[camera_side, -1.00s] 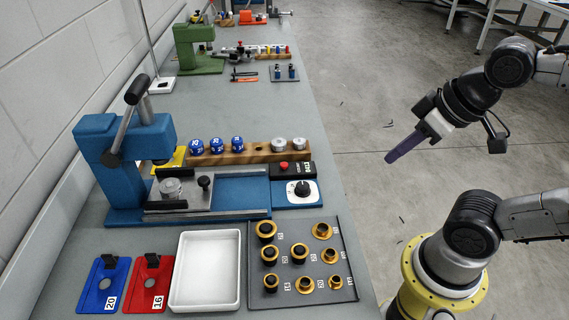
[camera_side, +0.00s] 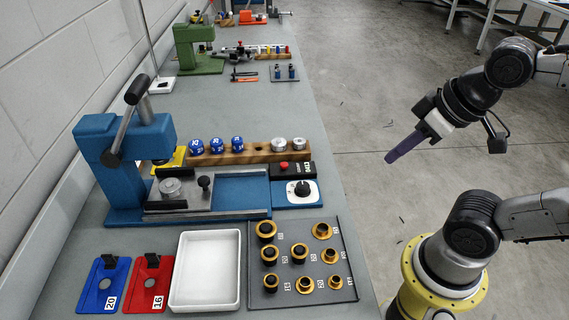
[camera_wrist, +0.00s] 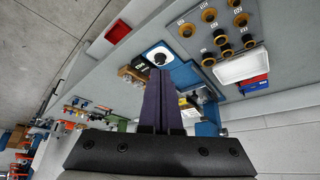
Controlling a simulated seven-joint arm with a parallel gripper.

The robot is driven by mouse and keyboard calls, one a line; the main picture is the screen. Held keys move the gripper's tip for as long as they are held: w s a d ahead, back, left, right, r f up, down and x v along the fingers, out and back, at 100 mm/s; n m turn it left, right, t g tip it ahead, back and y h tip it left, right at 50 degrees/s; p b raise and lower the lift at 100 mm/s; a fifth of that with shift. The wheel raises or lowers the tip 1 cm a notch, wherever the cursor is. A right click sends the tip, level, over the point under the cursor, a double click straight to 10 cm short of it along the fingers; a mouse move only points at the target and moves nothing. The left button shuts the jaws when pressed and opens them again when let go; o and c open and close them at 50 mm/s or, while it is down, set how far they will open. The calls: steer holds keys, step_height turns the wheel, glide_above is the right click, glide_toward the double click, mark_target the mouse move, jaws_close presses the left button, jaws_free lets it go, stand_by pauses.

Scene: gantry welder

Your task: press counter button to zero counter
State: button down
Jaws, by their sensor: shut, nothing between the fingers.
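The counter is a black box (camera_side: 298,171) with a small display and a red button (camera_side: 283,165) on top. It sits on the bench at the right end of the blue press, behind the white dial. My gripper (camera_side: 390,158) has long purple fingers that are shut and empty. It hangs in the air to the right of the bench edge, apart from the counter. In the wrist view the shut fingers (camera_wrist: 161,75) point toward the white dial plate (camera_wrist: 159,56), and the red button cannot be made out clearly.
The blue lever press (camera_side: 125,150) stands left of the counter. A wooden rack (camera_side: 262,152) with blue and silver pieces lies just behind. The white dial (camera_side: 302,192) is in front. A dark plate (camera_side: 262,298) of brass rings and a white tray (camera_side: 205,303) are nearer.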

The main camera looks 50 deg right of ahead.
stand_by(0.6)
steer(key=w+r+n+t, duration=0.2)
steer(key=w+n+t, duration=0.15)
steer(key=w, duration=0.55)
steer(key=w+r+n+t, duration=0.2)
steer(key=w+n, duration=0.2)
steer(key=w, duration=0.6)
steer(key=w+d+f+g, duration=0.2)
steer(key=w+f, duration=0.5)
steer(key=f, duration=0.4)
steer(key=shift+w+n, duration=0.3)
steer(key=shift+n, duration=0.15)
steer(key=shift+f, duration=0.1)
